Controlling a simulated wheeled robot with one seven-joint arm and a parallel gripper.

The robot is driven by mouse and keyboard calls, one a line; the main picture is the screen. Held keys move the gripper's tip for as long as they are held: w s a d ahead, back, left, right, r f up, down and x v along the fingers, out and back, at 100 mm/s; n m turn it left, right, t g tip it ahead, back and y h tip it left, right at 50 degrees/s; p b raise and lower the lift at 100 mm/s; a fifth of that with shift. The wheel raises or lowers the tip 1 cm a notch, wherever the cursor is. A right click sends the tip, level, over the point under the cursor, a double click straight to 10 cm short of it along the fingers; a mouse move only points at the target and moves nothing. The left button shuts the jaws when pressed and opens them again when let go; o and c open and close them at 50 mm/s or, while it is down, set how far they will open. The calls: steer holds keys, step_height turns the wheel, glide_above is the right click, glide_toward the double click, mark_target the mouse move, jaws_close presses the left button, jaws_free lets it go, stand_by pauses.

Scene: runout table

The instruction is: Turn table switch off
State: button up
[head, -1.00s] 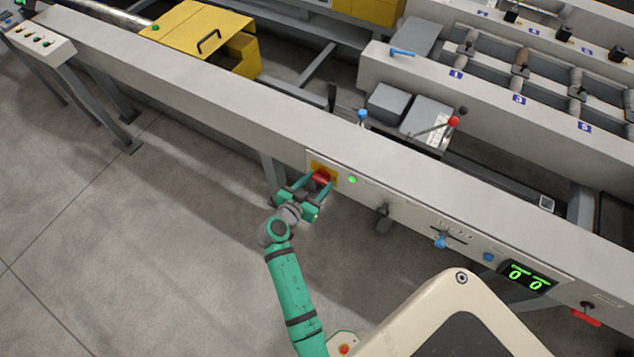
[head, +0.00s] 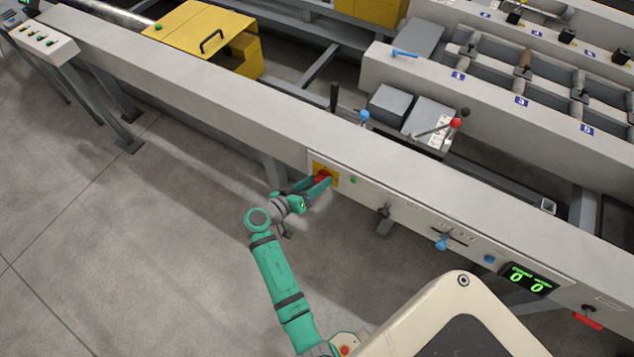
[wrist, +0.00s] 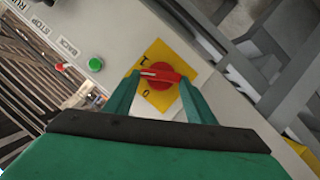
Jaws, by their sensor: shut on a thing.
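The table switch is a red rotary knob (head: 323,174) on a yellow plate (head: 318,168) on the front of the long grey beam. In the wrist view the knob (wrist: 160,76) has a white line along its handle, and the plate carries marks that look like 1 and 0. My gripper (head: 319,184) is shut on the knob, with one green finger at each side of it in the wrist view (wrist: 158,86). A small green lamp (head: 353,181) right of the plate looks dull. The fingers partly hide the knob in the head view.
Right along the panel are a dark lever (head: 384,215), a blue-knobbed lever (head: 441,243), a blue button (head: 489,259) and a green digital display (head: 527,278). The grey floor (head: 180,250) left of my arm is clear.

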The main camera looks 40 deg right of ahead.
steer(key=n, duration=0.1)
steer(key=n+g+h, duration=0.1)
steer(key=n, duration=0.1)
steer(key=n+h, duration=0.1)
steer(key=n, duration=0.1)
steer(key=shift+w+a+f+g, duration=0.2)
steer(key=shift+w+f+g, duration=0.1)
steer(key=shift+w+f, duration=0.1)
steer(key=n, duration=0.1)
steer(key=n+h, duration=0.2)
steer(key=shift+f+n+g, duration=0.25)
steer(key=shift+n+g, duration=0.05)
steer(key=shift+n, duration=0.1)
steer(key=o, duration=1)
steer(key=shift+o, duration=0.2)
steer(key=shift+a, duration=0.1)
steer(key=a, duration=1)
steer(key=shift+a, duration=0.35)
steer(key=shift+f, duration=0.1)
